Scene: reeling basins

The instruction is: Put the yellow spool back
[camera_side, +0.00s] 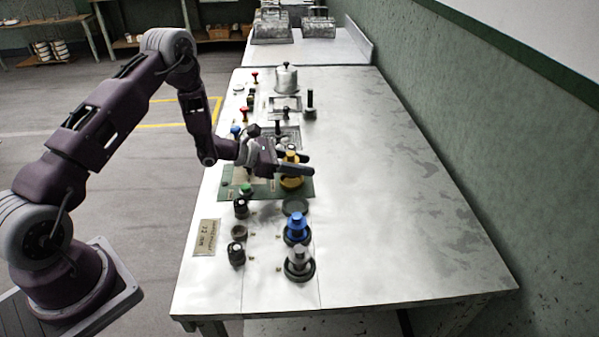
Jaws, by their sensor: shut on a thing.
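The yellow spool (291,183) is at the right end of the green mat (225,188) on the metal table. My gripper (301,164) reaches in from the left and is shut on the spool's upper part. The fingers hide part of the spool, and I cannot tell whether its bottom touches the mat. An empty dark round base (295,206) lies just in front of it. A blue spool (297,228) and a grey spool (299,258) stand upright on similar dark bases nearer the camera.
Black knobs (237,253) and a label plate (207,237) are along the table's left side. A green button (246,188) is on the mat. A metal pot (286,79) and a dark post (310,101) stand farther back. The table's right side (400,210) is clear up to the green wall.

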